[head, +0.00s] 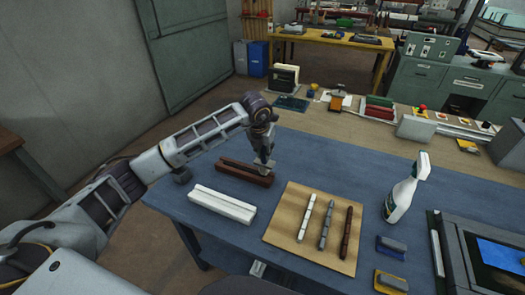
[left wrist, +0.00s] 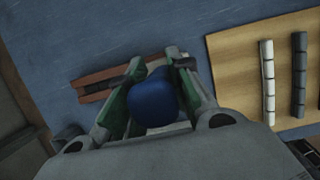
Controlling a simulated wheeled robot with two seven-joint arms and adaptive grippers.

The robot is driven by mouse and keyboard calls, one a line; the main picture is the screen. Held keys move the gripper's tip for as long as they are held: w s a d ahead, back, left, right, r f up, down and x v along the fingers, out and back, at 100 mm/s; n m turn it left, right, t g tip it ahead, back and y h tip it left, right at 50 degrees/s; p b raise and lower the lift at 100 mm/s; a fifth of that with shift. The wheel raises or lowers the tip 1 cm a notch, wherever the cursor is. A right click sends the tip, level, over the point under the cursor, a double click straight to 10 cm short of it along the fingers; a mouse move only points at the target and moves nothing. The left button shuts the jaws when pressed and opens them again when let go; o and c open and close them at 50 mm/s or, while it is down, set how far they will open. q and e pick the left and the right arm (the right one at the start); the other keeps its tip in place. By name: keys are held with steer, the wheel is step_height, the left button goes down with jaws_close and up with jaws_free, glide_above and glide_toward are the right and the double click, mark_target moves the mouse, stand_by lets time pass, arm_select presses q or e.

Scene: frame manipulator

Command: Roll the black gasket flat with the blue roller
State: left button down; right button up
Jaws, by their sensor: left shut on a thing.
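My left gripper (head: 264,163) is at the right end of a dark red-brown grooved holder (head: 240,174) on the blue table. In the left wrist view, the gripper (left wrist: 155,88) is shut on the blue roller (left wrist: 154,103), a rounded blue body between its green-lined fingers. The roller's far end is hidden. In that view the red-brown holder (left wrist: 92,90) lies beyond the fingers; I cannot tell whether the roller touches it. A dark frame with a black border (head: 463,262) and blue pane lies at the right edge; I cannot single out the black gasket. My right gripper is not in view.
A white grooved holder (head: 222,204) lies in front of the red-brown one. A tan board (head: 280,237) carries white, grey and brown strips. A spray bottle (head: 402,194) stands between board and frame, with small blue (head: 391,250) and yellow (head: 391,284) blocks nearer.

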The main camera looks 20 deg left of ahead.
arm_select(q)
steer(key=shift+r, duration=0.1)
steer(key=shift+r+p, duration=1.2)
steer(key=shift+r, duration=1.8)
steer(key=shift+a+f, duration=0.1)
steer(key=shift+f, duration=0.1)
